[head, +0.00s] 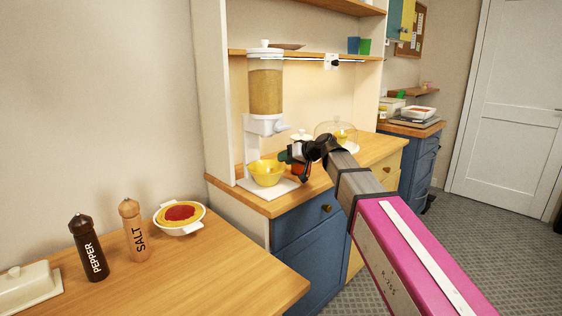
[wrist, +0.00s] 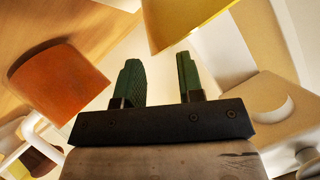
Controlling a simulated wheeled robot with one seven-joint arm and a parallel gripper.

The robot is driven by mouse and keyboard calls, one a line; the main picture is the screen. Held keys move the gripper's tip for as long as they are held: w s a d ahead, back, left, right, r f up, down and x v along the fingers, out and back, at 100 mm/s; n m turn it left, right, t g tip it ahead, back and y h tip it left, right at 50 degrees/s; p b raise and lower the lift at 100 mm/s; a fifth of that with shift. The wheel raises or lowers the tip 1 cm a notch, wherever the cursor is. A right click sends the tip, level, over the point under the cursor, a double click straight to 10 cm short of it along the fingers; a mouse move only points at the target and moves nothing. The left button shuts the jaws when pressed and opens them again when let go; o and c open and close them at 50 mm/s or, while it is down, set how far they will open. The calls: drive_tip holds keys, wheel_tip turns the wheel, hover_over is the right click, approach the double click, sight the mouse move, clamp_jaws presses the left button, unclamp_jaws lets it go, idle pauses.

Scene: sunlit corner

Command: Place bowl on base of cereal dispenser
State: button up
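The yellow bowl (head: 267,174) sits on the white base (head: 286,187) of the cereal dispenser (head: 266,92), below its spout. It looks upright. My gripper (head: 286,157) is just right of the bowl, at about rim height. In the wrist view, the two green fingers of my gripper (wrist: 159,62) stand apart with nothing between them. The yellow bowl (wrist: 185,18) shows at the top edge, just beyond the fingertips and apart from them. Part of the dispenser's white base (wrist: 268,100) shows at the right.
An orange object (wrist: 55,82) with a white handle-like part is close left of my fingers in the wrist view. A glass dome (head: 337,133) stands behind my arm. A shelf is above. The near table holds pepper (head: 88,247) and salt (head: 133,230) mills and a pie dish (head: 180,217).

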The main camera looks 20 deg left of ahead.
drive_tip(key=v, duration=0.9)
drive_tip(key=d+f+m+h, duration=0.2)
drive_tip(key=d+f+h, duration=0.1)
drive_tip(key=d+f, duration=0.85)
drive_tip(key=d+f+m+h, duration=0.35)
drive_tip(key=d+f, duration=0.45)
drive_tip(key=f, duration=0.6)
drive_tip(key=s+d+f+m+g+h, duration=0.1)
drive_tip(key=s+d+f+h, duration=0.2)
drive_tip(key=s+d+f, duration=0.3)
drive_tip(key=s+d+f+m+g+h, duration=0.2)
drive_tip(key=s+d+f, duration=0.4)
drive_tip(key=d+f, duration=0.4)
drive_tip(key=d+h, duration=0.1)
drive_tip(key=d, duration=0.3)
drive_tip(key=shift+s+d+f, duration=0.2)
drive_tip(key=shift+d+f, duration=0.15)
drive_tip(key=shift+f, duration=0.05)
